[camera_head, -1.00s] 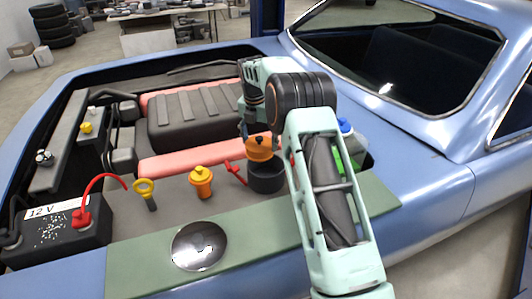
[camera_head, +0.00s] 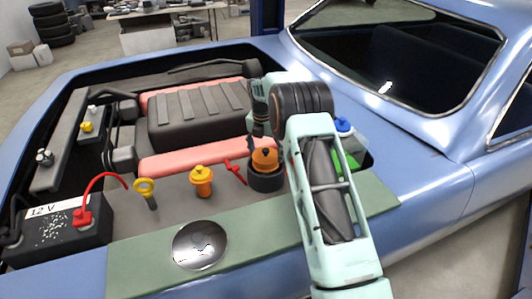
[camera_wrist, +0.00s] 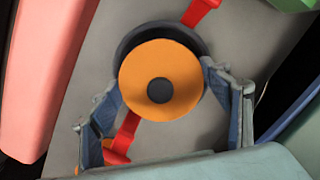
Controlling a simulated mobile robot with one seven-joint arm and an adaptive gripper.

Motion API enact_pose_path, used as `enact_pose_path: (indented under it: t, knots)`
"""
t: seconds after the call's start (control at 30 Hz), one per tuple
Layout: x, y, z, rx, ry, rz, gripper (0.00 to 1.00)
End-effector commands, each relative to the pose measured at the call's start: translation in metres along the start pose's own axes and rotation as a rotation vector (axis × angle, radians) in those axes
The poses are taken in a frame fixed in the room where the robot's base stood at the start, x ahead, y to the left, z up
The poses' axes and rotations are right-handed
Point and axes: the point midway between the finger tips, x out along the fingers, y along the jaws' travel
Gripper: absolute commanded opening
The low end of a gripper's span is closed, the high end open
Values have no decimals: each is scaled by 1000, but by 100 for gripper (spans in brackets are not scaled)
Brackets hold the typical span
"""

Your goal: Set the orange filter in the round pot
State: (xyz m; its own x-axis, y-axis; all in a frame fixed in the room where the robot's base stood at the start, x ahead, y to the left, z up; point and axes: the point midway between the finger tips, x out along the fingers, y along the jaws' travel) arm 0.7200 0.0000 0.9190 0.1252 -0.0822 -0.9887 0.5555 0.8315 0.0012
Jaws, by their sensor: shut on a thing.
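The orange filter (camera_head: 264,160) has a dark centre knob and sits at the mouth of the dark round pot (camera_head: 266,183), its lower part hidden by the pot's rim. In the wrist view the filter (camera_wrist: 182,95) covers most of the pot, and the pot's dark rim (camera_wrist: 165,31) shows along the top edge. My gripper (camera_head: 261,146) is shut on the filter from above; in the wrist view its fingers (camera_wrist: 160,100) press on the left and right sides of the filter. I cannot tell whether the filter touches the pot's floor.
An orange canister with a yellow cap (camera_head: 201,182) and a yellow-ringed dipstick (camera_head: 146,190) stand left of the pot. A red lever (camera_head: 236,172) lies close beside the pot. A blue-capped bottle (camera_head: 343,127) is to the right. A metal dish (camera_head: 199,245) lies on the green mat (camera_head: 140,262).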

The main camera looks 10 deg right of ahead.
Motion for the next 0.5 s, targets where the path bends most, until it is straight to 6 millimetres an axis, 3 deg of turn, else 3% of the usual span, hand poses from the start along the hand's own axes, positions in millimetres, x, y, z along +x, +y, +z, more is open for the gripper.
enact_pose_path:
  t: [0.3,0.33,0.5]
  knots:
    - [7,0,-1,0,-1,0,44]
    - [7,0,-1,0,0,0,73]
    - [7,0,-1,0,0,0,88]
